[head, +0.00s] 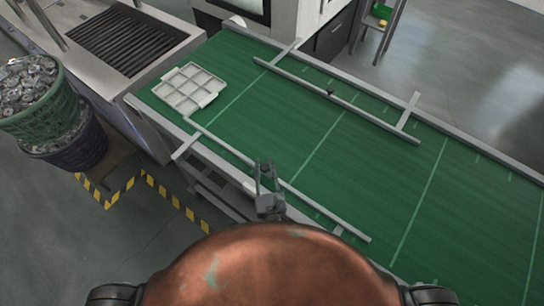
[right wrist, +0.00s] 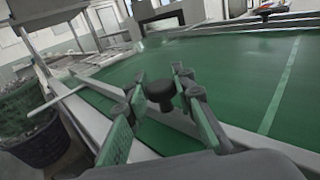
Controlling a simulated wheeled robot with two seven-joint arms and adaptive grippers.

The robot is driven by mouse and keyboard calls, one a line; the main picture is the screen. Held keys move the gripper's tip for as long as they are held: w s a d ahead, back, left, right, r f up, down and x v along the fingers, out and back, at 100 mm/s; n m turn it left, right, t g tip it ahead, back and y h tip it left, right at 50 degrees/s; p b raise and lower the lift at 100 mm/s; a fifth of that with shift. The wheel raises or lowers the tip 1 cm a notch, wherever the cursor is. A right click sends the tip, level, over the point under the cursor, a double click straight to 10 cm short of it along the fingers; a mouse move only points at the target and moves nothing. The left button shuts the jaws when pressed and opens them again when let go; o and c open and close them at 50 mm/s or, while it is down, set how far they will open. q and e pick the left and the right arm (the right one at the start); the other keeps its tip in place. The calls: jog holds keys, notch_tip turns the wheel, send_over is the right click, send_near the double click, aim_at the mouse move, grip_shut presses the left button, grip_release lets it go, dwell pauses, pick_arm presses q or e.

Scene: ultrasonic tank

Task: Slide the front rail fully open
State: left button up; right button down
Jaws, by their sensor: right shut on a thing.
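The front rail (head: 325,208) is a long pale grey bar along the near side of the green conveyor belt. It stands a little inside the belt's near edge, on a cross bar (head: 187,146) at its left part. My right gripper (head: 266,170) is over the middle of this rail. In the right wrist view a black round knob (right wrist: 160,89) is between the two fingertips of my right gripper (right wrist: 159,82), which is shut on it. The knob's foot is partly hidden by the fingers. My left gripper is not in view.
The back rail (head: 335,98) with a small black knob lies along the belt's far side. A white compartment tray (head: 188,88) sits at the belt's left end. Green (head: 38,105) and dark (head: 75,150) baskets stand at left. The belt between the rails is clear.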

jog(key=shift+s+a, duration=0.8)
jog(key=shift+s, duration=0.3)
jog(key=shift+f, duration=0.15)
